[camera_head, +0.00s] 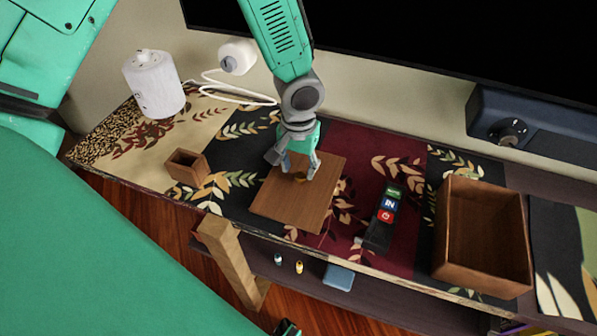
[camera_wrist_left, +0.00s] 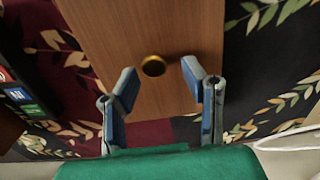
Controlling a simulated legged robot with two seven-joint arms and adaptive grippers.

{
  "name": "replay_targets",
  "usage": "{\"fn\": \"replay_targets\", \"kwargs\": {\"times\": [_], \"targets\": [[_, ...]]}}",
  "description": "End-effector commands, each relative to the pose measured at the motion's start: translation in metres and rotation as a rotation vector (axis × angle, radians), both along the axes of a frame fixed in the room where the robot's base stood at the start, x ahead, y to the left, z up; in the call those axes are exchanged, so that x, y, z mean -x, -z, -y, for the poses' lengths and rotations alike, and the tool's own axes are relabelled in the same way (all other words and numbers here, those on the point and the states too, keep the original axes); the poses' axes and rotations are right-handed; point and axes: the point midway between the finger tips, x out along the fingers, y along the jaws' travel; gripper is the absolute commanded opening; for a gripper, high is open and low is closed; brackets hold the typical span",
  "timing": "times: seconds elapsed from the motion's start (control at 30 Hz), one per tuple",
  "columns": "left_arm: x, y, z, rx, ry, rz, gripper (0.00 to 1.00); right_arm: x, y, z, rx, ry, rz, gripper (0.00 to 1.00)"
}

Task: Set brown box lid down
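The brown box lid (camera_head: 285,207) is a flat wooden board with a small round brass knob (camera_wrist_left: 153,66). It appears to lie flat on the patterned runner, left of the open brown box (camera_head: 447,230). My left gripper (camera_head: 299,176) is over the lid's upper part, close to the knob. In the wrist view the left gripper (camera_wrist_left: 160,75) has its fingers spread apart. The knob shows in the gap between the fingertips, and neither finger visibly touches it.
A small wooden box (camera_head: 187,167) stands left of the lid. A white cylinder (camera_head: 153,84) and white cable are at the back left. A lower shelf holds a blue item (camera_head: 339,277).

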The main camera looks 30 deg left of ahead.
Motion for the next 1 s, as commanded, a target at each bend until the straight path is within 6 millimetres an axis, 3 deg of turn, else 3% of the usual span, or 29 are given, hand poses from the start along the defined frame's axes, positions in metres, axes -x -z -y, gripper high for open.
{"fn": "replay_targets", "kwargs": {"times": [0.03,0.2,0.4,0.6,1.0], "targets": [[-0.001,-0.016,0.0,0.001,-0.001,0.004,0.39,0.0,-0.005,0.0,0.0,0.0,0.0,0.0],[-0.002,-0.053,0.0,0.003,0.0,0.006,0.39,0.0,-0.013,0.0,0.0,0.0,0.0,0.0],[-0.001,-0.082,0.0,0.001,-0.001,0.002,0.39,0.0,-0.018,0.0,0.0,0.0,0.0,0.0],[-0.001,-0.091,0.0,0.002,0.001,0.003,0.39,0.0,-0.019,0.0,0.0,0.0,0.0,0.0],[-0.001,-0.091,0.0,0.001,0.001,0.002,0.39,0.0,-0.019,0.0,0.0,0.0,0.0,0.0]]}}
